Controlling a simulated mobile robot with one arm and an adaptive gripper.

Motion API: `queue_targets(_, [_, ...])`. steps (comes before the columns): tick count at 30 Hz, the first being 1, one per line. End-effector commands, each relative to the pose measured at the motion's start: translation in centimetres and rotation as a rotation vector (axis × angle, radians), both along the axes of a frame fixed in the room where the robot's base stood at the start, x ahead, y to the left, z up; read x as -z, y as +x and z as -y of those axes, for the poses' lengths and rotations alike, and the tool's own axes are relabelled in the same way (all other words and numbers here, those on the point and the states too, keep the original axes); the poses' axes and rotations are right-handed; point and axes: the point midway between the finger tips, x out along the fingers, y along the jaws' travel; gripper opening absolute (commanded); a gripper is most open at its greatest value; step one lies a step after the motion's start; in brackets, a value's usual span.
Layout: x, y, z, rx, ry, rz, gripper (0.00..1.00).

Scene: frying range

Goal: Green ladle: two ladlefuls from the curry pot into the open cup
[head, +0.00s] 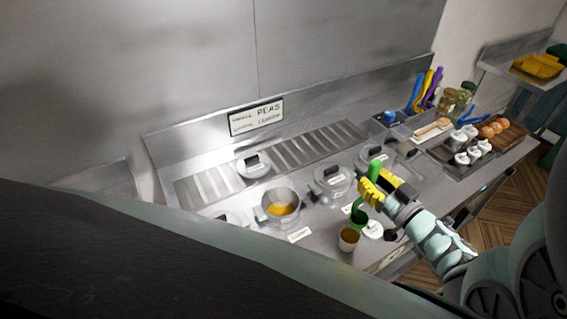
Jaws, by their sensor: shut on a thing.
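My gripper (370,191) is shut on the green ladle (375,170), whose handle top sticks up above the yellow fingers. The ladle's bowl (359,217) hangs below, just above and behind the open cup (348,243). I cannot tell whether the bowl holds anything or touches the cup's rim. The cup stands upright near the counter's front edge and looks brownish inside; its fill level is unclear. An open pot (268,214) with yellow-orange food inside, apparently the curry, sits to the left of the cup.
Lidded pots, one of them (333,181), stand behind the gripper. A loose lid (253,166) lies on the slotted rack (318,144). A white lidded cup (373,230) is beside the open cup. Jars (449,102), colored utensils (428,88) and a tray of small containers (462,158) fill the right.

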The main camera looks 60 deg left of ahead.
Motion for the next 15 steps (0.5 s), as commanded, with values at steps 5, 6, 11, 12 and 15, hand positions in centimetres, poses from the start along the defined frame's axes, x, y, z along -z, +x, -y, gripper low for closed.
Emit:
queue_targets(5, [-2.7,0.0,0.0,-0.002,0.002,0.001,0.00])
queue_targets(6, [-3.3,0.0,0.0,-0.002,0.002,0.001,0.00])
queue_targets(11, [-5.6,0.0,0.0,-0.001,0.002,0.002,0.00])
queue_targets(12, [-6.2,0.0,0.0,-0.001,0.002,0.002,0.00])
queue_targets(15, [-7.6,0.0,0.0,0.000,0.002,0.002,0.00])
